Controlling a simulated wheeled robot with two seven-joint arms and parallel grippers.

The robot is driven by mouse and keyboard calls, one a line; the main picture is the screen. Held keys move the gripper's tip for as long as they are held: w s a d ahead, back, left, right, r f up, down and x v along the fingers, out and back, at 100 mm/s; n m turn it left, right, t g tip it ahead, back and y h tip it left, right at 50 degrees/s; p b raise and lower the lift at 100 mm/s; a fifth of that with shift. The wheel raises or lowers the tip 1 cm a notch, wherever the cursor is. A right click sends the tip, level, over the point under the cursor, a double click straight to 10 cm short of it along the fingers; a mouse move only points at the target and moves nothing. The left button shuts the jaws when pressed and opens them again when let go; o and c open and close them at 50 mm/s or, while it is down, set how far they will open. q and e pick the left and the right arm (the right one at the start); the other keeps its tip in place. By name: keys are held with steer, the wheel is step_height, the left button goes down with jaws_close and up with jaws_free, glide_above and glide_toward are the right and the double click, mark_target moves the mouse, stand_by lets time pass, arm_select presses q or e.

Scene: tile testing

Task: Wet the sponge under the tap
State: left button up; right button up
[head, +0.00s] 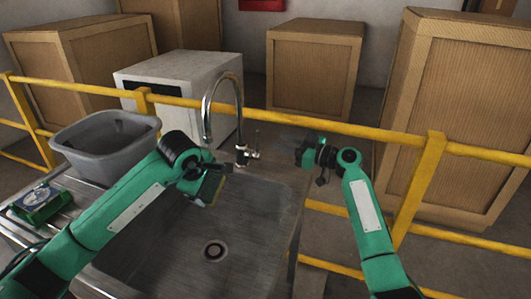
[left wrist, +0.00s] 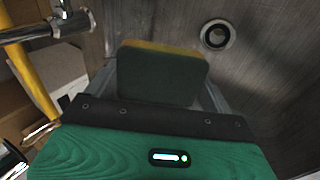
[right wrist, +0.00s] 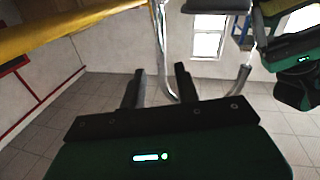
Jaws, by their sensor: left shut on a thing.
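The sponge (head: 208,190), yellow with a dark green side, is held in my left gripper (head: 216,182) over the sink (head: 250,215). In the left wrist view the sponge (left wrist: 162,78) sits between the fingers, which are shut on it. The chrome tap (head: 240,110) arches over the sink's back edge, its spout end above and near my left gripper. No water is visible. The tap's lever (head: 256,145) stands at its right side. My right gripper (head: 300,150) is to the right of the lever, apart from it. In the right wrist view its fingers (right wrist: 158,72) are open and empty.
A grey tub (head: 100,145) stands on the counter at left, with a green and blue item (head: 40,203) in front of it. A yellow rail (head: 330,127) runs behind the sink, with a white box (head: 180,75) and wooden crates (head: 315,65) beyond. The drain (head: 214,251) is clear.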

mark_target(257, 145)
stand_by(0.4)
steer(key=c, duration=0.4)
steer(key=shift+f, duration=0.25)
jaws_close()
steer(key=s+a+f+n+t+h, duration=0.25)
steer(key=s+n+t+h, duration=0.3)
steer(key=s+n, duration=0.65)
steer(key=w+a+r, duration=0.1)
steer(key=w+a, duration=0.1)
steer(key=w, duration=0.5)
steer(key=w+a+n, duration=0.1)
steer(key=w+a, duration=0.2)
steer(key=w, duration=0.4)
steer(key=shift+r+n+y, duration=0.3)
steer(key=shift+r+y, duration=0.1)
steer(key=shift+y, duration=0.05)
